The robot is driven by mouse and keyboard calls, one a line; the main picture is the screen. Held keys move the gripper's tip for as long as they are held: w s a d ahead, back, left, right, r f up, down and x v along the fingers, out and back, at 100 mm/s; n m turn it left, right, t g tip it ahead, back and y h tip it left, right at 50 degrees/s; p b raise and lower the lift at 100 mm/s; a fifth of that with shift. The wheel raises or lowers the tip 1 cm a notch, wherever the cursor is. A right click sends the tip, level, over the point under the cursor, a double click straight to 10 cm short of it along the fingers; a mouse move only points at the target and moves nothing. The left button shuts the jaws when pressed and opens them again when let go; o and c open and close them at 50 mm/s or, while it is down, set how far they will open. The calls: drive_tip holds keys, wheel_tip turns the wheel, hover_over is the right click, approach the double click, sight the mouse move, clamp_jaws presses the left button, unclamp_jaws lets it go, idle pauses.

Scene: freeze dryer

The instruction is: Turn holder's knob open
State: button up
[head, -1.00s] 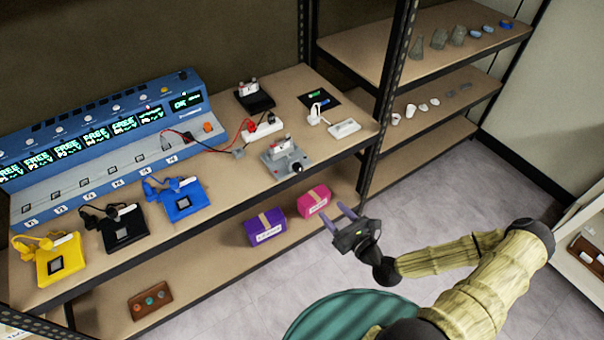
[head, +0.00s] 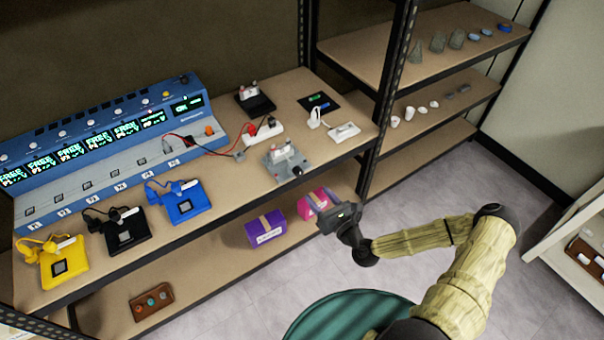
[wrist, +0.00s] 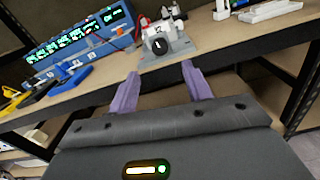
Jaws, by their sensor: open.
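The holder (head: 281,164) is a grey block with a clamp on top, standing near the front edge of the upper shelf. Its round black knob (head: 297,171) faces the shelf's front. In the wrist view the holder (wrist: 176,45) is straight ahead, with the black knob (wrist: 159,47) on its front face. My gripper (head: 318,200) is in front of and below the shelf edge, apart from the holder. Its two purple fingers, also in the wrist view (wrist: 160,88), are spread with nothing between them. The knob lies beyond the fingertips, roughly between them in the picture.
The shelf's front edge (head: 235,206) runs between my gripper and the holder. A white power strip (head: 263,134) with cables is behind the holder. Purple (head: 266,230) and pink (head: 312,203) boxes sit on the lower shelf. A rack post (head: 385,100) stands to the right.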

sight(300, 174)
drive_tip(key=p+x, duration=0.2)
drive_tip(key=x, duration=0.8)
drive_tip(key=shift+a, duration=0.1)
drive_tip(key=c, duration=1)
